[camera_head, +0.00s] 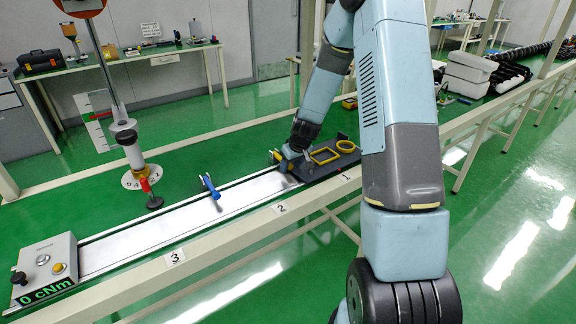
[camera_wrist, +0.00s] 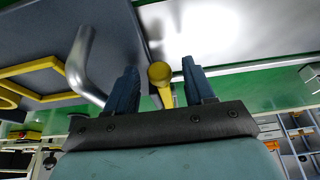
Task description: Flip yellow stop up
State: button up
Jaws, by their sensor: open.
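The yellow stop (camera_wrist: 160,76) shows in the wrist view as a yellow rod with a round end, between the two blue fingers of my gripper (camera_wrist: 159,64). The fingers are open, with a gap visible on each side of the rod. In the head view the yellow stop (camera_head: 276,156) shows as a small yellow bit at the far end of the metal rail (camera_head: 160,224), beside my gripper (camera_head: 289,155). My arm and gripper hide part of it, so its tilt is hard to tell.
A blue stop (camera_head: 210,187) stands across the rail's middle. A dark plate with yellow frames (camera_head: 325,155) lies right of my gripper. A bent grey metal handle (camera_wrist: 82,65) is close to the left finger. A control box (camera_head: 47,264) sits at the rail's near end.

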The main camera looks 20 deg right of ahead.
jog(key=shift+c, duration=0.2)
grip_shut()
dwell(0.3)
